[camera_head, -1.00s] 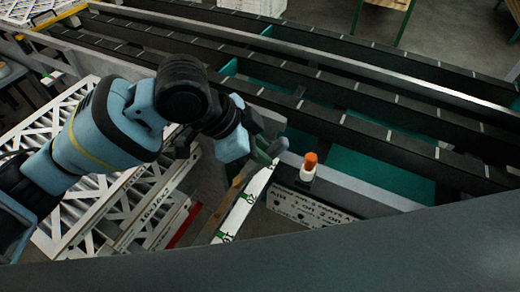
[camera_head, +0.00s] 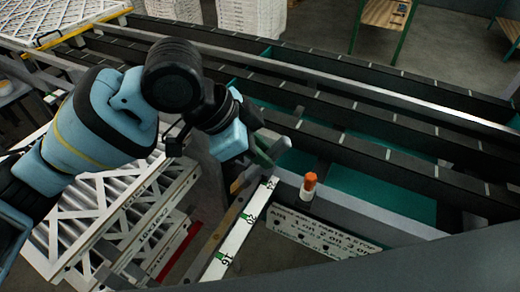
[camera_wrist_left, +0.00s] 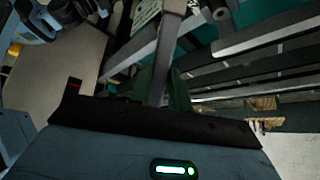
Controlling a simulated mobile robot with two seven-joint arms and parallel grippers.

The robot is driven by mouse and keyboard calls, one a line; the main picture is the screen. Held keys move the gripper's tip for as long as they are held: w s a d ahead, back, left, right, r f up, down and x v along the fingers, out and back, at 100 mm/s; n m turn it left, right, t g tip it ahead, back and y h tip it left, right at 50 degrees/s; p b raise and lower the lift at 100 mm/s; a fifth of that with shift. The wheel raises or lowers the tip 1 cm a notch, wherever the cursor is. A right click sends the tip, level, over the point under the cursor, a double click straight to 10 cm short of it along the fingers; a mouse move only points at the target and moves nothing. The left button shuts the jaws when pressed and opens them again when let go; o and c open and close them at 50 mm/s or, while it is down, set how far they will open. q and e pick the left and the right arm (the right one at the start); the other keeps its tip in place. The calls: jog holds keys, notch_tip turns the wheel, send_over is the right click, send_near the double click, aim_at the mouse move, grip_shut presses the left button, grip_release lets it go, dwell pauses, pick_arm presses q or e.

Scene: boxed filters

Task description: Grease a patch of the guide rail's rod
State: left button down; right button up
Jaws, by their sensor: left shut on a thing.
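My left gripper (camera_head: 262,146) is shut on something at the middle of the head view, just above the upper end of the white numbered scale. What it holds is mostly hidden by the dark fingers; a dull green piece (camera_head: 278,148) shows at their tips. In the left wrist view a green piece (camera_wrist_left: 180,95) and a grey bar stand just beyond the dark gripper edge. I cannot tell whether they are held or touched. I cannot pick out the guide rail's rod or any grease patch with certainty. My right gripper is in neither view.
A white scale with green marks (camera_head: 238,232) slopes below the gripper. An orange-topped white cylinder (camera_head: 308,187) stands to its right, above a lettered white plate (camera_head: 322,236). Long dark conveyor rails (camera_head: 400,145) cross behind. White lattice-faced filters (camera_head: 110,205) lie at the left.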

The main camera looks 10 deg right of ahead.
pick_arm(q)
jog(key=shift+r, duration=1.55)
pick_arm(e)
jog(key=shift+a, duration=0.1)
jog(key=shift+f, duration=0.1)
pick_arm(q)
jog(key=shift+a+f, duration=0.2)
jog(key=shift+f, duration=0.5)
jog(key=shift+a+f, duration=0.2)
jog(key=shift+f, duration=0.2)
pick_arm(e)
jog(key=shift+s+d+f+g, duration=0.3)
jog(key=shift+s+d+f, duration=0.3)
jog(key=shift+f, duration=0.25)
pick_arm(q)
jog(key=shift+w, duration=0.1)
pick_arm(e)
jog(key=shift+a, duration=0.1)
